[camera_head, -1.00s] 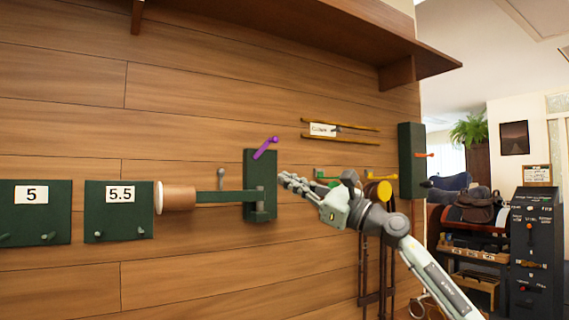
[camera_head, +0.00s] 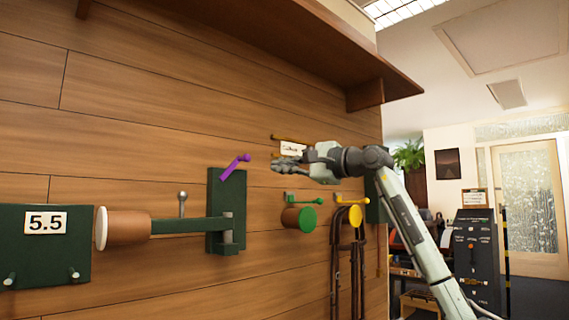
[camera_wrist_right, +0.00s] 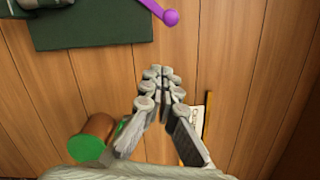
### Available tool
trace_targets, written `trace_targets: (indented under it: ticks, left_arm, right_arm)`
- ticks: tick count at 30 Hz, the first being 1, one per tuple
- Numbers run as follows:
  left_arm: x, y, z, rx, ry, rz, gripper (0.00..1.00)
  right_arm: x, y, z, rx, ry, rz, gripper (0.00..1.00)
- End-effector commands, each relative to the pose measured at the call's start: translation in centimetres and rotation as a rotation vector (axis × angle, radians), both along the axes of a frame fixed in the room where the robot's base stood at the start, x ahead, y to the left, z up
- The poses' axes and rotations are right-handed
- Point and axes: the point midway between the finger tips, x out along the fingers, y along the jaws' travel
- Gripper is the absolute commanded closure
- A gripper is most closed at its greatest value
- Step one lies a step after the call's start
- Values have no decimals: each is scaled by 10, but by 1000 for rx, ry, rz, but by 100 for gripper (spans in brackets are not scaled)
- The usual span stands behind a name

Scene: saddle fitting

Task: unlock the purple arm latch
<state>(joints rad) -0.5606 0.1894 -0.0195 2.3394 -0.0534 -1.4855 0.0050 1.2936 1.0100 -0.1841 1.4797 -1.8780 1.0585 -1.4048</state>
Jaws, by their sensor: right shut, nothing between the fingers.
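The purple arm latch (camera_head: 235,167) is a short slanted lever with a ball end, at the top of a dark green wall bracket (camera_head: 217,243). It also shows at the top of the right wrist view (camera_wrist_right: 162,13). A green arm (camera_head: 190,226) reaches left from the bracket to a brown roll with a pale end (camera_head: 101,229). My right gripper (camera_head: 273,167) is shut and empty, to the right of the latch and apart from it. In the right wrist view its fingertips (camera_wrist_right: 158,75) are together below the latch. My left gripper is not in view.
A green-ended roll (camera_head: 306,218) and a yellow-ended roll (camera_head: 355,216) with hanging straps are on the wall below my right arm. A 5.5 board (camera_head: 45,255) is at left. A wooden shelf (camera_head: 260,55) overhangs above. A black cabinet (camera_head: 474,250) stands at right.

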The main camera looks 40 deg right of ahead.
Motion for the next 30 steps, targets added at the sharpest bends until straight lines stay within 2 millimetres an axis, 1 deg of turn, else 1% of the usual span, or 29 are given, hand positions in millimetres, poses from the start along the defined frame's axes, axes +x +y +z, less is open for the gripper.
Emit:
trace_targets:
  ticks: [1, 3, 8, 9, 10, 16, 20, 30]
  left_arm:
    - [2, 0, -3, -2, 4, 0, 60]
    - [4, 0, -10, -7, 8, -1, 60]
    - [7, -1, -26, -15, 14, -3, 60]
    - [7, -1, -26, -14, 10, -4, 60]
    - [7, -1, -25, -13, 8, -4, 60]
    - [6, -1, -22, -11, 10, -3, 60]
    - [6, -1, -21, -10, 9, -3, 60]
    - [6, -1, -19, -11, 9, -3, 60]
  right_arm:
    - [12, 5, 3, 4, 1, 6, 100]
    - [28, 8, 4, 4, 1, 6, 100]
    - [59, 16, 4, 4, 2, 5, 100]
    - [51, 22, 5, -3, -3, 3, 100]
    - [48, 26, 5, -4, -2, 5, 100]
    - [36, 42, 10, -2, 0, 2, 100]
    - [34, 46, 11, 0, 0, 1, 100]
    - [34, 46, 12, -3, 0, 1, 100]
